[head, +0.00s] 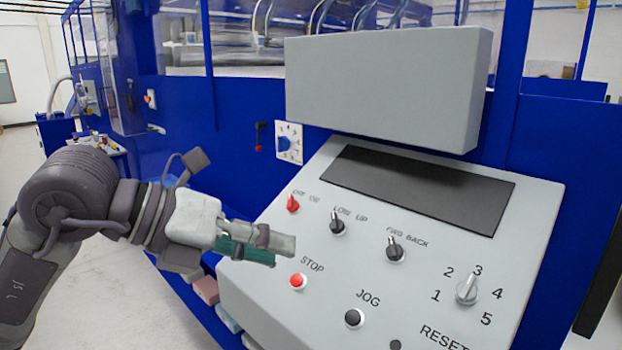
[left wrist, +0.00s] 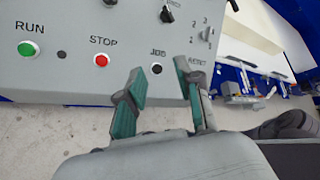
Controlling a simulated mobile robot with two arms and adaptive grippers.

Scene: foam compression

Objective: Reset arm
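My left gripper (head: 282,246) reaches in from the left, in front of the lower left part of the grey control panel (head: 440,225). In the left wrist view its two green-padded fingers (left wrist: 160,72) are apart with nothing between them. The black JOG button (left wrist: 157,68) shows in the gap; I cannot tell the distance to it. In the head view the JOG button (head: 354,318) is right of and below the fingers, and the red STOP button (head: 298,281) is just below them. My right gripper is not in view.
The panel carries several switches, a numbered dial (head: 467,290) and a dark screen (head: 418,188). A grey box (head: 385,90) juts out above it. Blue machine walls stand behind. Pink and light blue blocks (head: 206,290) lie left of the panel. Pale floor is open at left.

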